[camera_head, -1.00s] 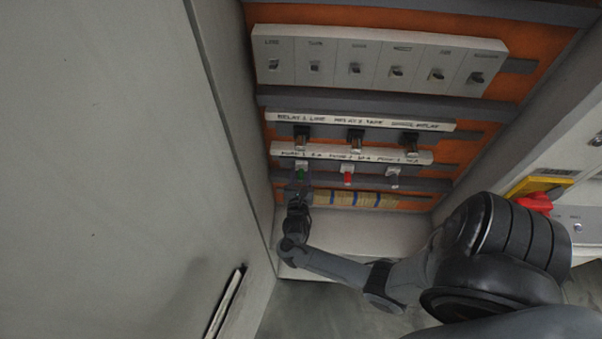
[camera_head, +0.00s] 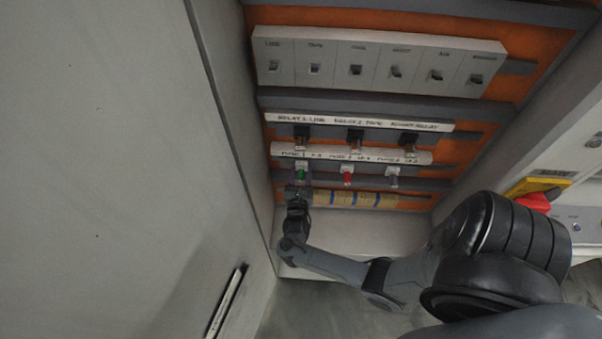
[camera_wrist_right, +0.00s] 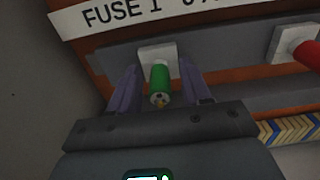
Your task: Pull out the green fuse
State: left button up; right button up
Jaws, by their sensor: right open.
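The green fuse (camera_head: 300,174) sits in the leftmost white holder of the fuse row, under the label strip. In the right wrist view the green fuse (camera_wrist_right: 159,84) sticks out of its white holder (camera_wrist_right: 158,54) toward the camera. My right gripper (camera_head: 299,188) reaches up to it from below. In the wrist view the right gripper (camera_wrist_right: 160,88) is open, one finger on each side of the fuse, with a gap visible on both sides. My left gripper is not in view.
Striped terminal blocks (camera_head: 356,199) are below. The cabinet side wall (camera_head: 232,130) is close on the left.

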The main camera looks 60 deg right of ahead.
aim_at(300, 181)
jog(key=shift+p, duration=0.35)
dwell(0.3)
grip_shut()
dwell(0.4)
jog(key=shift+s+a, duration=0.1)
jog(key=shift+a, duration=0.05)
jog(key=shift+p+v, duration=0.5)
jog(key=shift+v, duration=0.55)
jog(key=shift+p+v, duration=0.6)
jog(key=shift+v, duration=0.95)
jog(key=shift+s+a, duration=0.1)
jog(key=shift+a, duration=0.15)
